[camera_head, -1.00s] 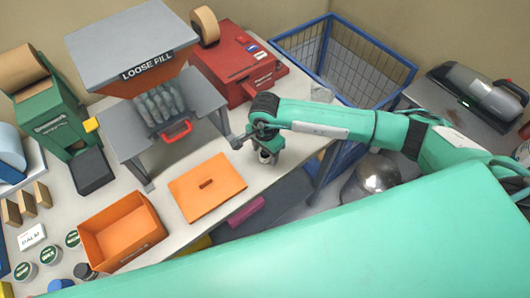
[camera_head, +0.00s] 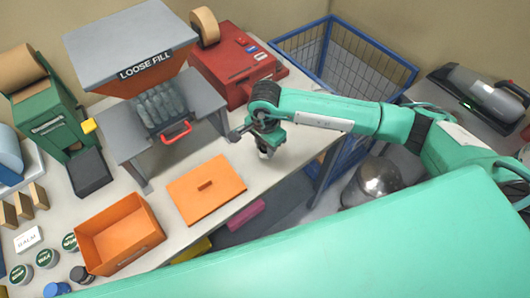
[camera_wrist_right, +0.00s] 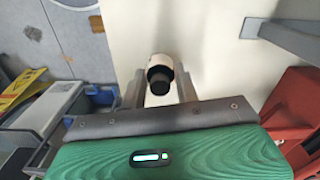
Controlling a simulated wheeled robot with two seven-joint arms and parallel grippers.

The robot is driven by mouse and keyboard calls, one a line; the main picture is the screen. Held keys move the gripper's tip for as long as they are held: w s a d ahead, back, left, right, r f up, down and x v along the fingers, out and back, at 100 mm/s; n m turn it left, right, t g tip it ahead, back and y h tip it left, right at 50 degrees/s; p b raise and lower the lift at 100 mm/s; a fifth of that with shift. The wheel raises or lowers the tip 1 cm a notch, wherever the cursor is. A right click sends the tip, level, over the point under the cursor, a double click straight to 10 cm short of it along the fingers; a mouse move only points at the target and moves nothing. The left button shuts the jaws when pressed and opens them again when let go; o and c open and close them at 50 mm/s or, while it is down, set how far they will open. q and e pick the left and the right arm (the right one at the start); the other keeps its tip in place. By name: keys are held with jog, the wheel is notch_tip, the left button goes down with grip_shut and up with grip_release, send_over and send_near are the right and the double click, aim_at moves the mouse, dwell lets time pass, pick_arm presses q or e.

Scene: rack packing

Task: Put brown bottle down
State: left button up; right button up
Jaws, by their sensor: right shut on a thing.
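My right gripper (camera_head: 264,146) is over the right end of the pale table, to the right of the orange lid-like panel. It is shut on the brown bottle, which is mostly hidden under it in the head view (camera_head: 265,153). The right wrist view shows the bottle (camera_wrist_right: 160,74) end-on between the two fingers (camera_wrist_right: 160,88), with a black cap and a pale band. Its brown body does not show clearly. I cannot tell whether its base touches the table. My left gripper is not in view.
An orange open box (camera_head: 122,232) and a flat orange panel (camera_head: 206,187) lie to the left. The loose fill dispenser (camera_head: 130,45) and a red machine (camera_head: 232,62) stand behind. A blue wire basket (camera_head: 345,60) is beyond the table's right edge. Bare table surrounds the gripper.

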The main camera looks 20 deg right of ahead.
notch_tip(320, 180, up, 16)
jog(key=b, duration=0.4)
jog(key=shift+r, duration=0.2)
